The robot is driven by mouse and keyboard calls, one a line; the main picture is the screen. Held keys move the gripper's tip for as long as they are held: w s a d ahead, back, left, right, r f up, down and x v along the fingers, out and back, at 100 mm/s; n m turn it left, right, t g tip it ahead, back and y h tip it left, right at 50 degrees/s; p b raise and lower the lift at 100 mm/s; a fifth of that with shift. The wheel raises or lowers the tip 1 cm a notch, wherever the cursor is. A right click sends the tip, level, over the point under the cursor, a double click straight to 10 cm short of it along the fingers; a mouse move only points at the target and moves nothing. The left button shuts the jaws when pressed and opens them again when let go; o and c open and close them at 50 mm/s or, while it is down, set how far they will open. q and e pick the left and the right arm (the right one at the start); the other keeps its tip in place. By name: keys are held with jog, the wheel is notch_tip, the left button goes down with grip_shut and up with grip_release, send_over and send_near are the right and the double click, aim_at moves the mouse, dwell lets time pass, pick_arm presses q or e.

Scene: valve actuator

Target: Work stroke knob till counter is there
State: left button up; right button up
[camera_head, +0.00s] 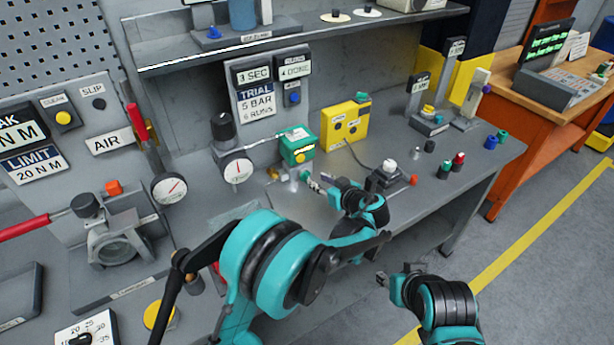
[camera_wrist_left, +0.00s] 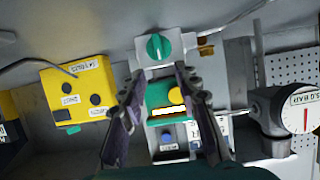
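A green knob (camera_wrist_left: 157,46) with a pointer ridge sits on a pale box in the left wrist view; I see no label on it. Beside it is a green actuator (camera_head: 297,145) with a yellow cap, also in the left wrist view (camera_wrist_left: 160,92). My left gripper (camera_wrist_left: 160,74) is open; its fingers spread before the actuator and knob, with nothing visibly held. In the head view the left gripper (camera_head: 312,184) is near the actuator's front. The counter plate (camera_head: 294,70) reads "4 DONE"; the trial card (camera_head: 257,100) reads "5 BAR 6 RUNS". My right gripper (camera_head: 396,278) is off the bench front.
A yellow box (camera_head: 345,124) with dark knobs stands right of the actuator. A pressure gauge (camera_head: 236,170) and dark regulator stand left. A shelf (camera_head: 220,50) overhangs the back.

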aim_at(309, 176)
pick_arm(q)
jog(key=b+x, duration=0.1)
jog(key=x, duration=0.4)
jog(key=shift+w+a+f, duration=0.15)
jog(key=shift+w, duration=0.1)
grip_shut()
